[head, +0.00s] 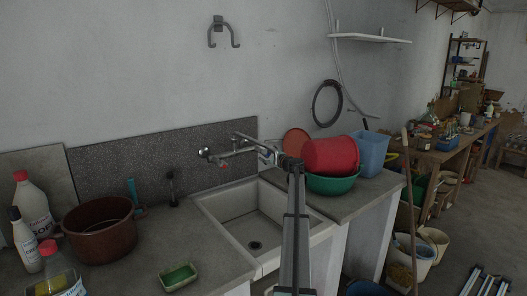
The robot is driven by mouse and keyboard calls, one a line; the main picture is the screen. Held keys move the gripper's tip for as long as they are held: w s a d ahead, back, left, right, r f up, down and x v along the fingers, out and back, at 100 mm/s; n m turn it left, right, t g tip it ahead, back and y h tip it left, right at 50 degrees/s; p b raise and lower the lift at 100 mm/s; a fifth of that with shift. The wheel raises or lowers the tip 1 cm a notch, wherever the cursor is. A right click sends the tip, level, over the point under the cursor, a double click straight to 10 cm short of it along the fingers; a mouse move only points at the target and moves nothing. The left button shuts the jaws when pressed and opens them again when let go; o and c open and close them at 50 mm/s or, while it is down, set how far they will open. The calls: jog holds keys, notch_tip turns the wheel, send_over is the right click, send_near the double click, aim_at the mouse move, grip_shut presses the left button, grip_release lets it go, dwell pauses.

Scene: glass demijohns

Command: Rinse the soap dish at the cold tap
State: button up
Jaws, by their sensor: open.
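The soap dish (178,277), a small shallow rectangular dish with a green inside and a pale rim, lies on the counter left of the sink, near its front edge. The wall tap (206,153) is metal with a small red part and sits above the back left of the white sink (217,211). My gripper (243,144) is open, small in view, beside the tap's right part and over the back of the sink. It is far from the soap dish. Its end overlaps the tap in the picture, so I cannot tell whether they touch.
A brown pot (100,240), bottles (33,205) and a jar (60,284) stand on the left counter. A red tub (331,155), a green basin (332,184) and a blue bin (371,152) crowd the right counter. The counter around the soap dish is clear.

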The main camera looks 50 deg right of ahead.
jog(key=shift+p+x, duration=0.3)
jog(key=shift+x, duration=1.15)
jog(key=c, duration=1.2)
jog(key=shift+o, duration=0.2)
jog(key=b, duration=0.2)
jog(key=shift+f+n+b, duration=0.3)
jog(key=shift+n, duration=0.1)
jog(key=n+b, duration=0.1)
jog(key=b, duration=0.2)
jog(key=shift+b, duration=0.3)
jog(key=shift+r+n+b, duration=0.15)
jog(key=shift+n+b, duration=0.65)
jog(key=shift+b, duration=0.2)
jog(key=shift+r, duration=0.1)
